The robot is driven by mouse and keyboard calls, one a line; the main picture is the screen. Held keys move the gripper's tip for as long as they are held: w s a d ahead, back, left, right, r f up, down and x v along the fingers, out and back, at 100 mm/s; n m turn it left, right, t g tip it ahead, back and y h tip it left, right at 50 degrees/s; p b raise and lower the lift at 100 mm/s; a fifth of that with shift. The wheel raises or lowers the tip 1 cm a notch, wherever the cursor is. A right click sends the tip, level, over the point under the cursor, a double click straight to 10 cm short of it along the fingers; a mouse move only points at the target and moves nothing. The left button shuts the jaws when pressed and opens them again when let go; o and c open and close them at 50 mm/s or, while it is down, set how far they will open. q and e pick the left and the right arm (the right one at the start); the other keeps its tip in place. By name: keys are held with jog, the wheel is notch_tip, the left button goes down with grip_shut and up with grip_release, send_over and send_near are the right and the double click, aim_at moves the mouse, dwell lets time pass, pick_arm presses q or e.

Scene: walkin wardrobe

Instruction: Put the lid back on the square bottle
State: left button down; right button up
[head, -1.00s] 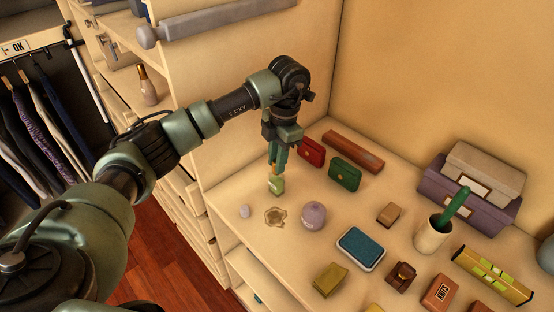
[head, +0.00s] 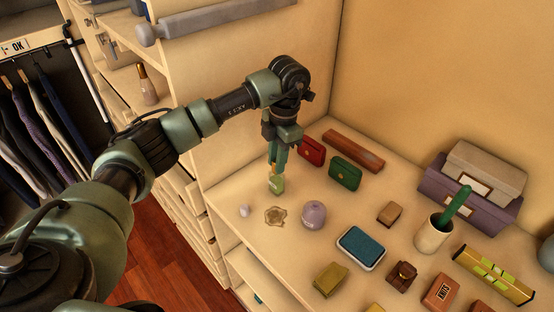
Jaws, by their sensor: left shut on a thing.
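The square bottle (head: 276,186) is small and pale green and stands upright on the shelf top, left of the red and green purses. My left gripper (head: 275,169) points straight down right over it, with its fingers closed at the bottle's top. It is shut on a small gold-brown piece that appears to be the lid. The fingers hide most of it, and I cannot tell whether it sits fully on the neck. My right gripper is not in view.
The red purse (head: 311,151) and green purse (head: 345,173) are close behind on the right. A blue-topped tin (head: 361,248) lies nearer.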

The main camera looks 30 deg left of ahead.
pick_arm(q)
jog(key=c, duration=0.7)
grip_release()
jog(key=shift+r, duration=0.1)
jog(key=shift+r+p, duration=2.15)
jog(key=shift+r, duration=1.3)
grip_shut()
